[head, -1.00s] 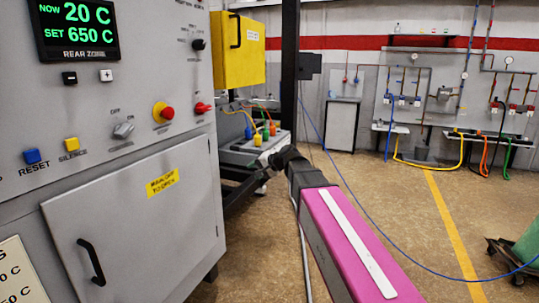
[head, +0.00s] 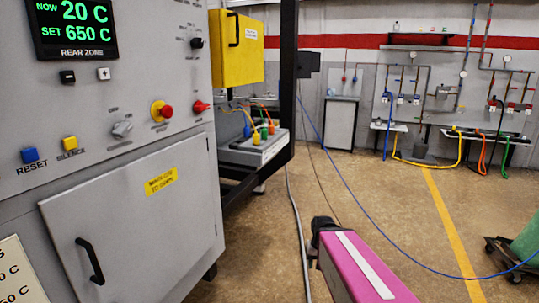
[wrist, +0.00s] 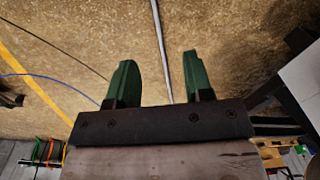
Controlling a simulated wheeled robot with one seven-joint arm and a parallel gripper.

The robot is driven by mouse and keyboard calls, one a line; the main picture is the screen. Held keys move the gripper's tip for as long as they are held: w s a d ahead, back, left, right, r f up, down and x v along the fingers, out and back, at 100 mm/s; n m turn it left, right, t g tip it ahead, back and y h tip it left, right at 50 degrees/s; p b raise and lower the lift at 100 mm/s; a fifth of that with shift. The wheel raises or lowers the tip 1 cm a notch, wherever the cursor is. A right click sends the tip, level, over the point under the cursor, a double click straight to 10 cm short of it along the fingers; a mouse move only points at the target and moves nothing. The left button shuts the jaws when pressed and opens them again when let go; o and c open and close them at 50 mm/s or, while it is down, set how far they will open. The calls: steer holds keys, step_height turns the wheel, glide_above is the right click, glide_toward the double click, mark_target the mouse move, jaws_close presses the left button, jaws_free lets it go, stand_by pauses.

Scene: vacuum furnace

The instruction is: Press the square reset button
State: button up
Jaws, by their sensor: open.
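The square blue reset button (head: 30,155) is on the grey furnace panel at the left of the head view, above the label RESET. In the head view my pink arm is at the bottom right, well away from the button, and the fingers cannot be made out there.
The panel also carries a red emergency knob (head: 162,111), a grey selector (head: 122,129) and a red switch (head: 201,106). Below is a closed cabinet door (head: 130,225) with a black handle. A dark frame post (head: 288,80) stands right of the furnace. The floor between is open, crossed by cables.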

steer(key=shift+s+d+f, duration=0.2)
steer(key=shift+s+d, duration=0.1)
steer(key=shift+d, duration=0.05)
steer(key=shift+c, duration=0.3)
jaws_close()
stand_by(1.2)
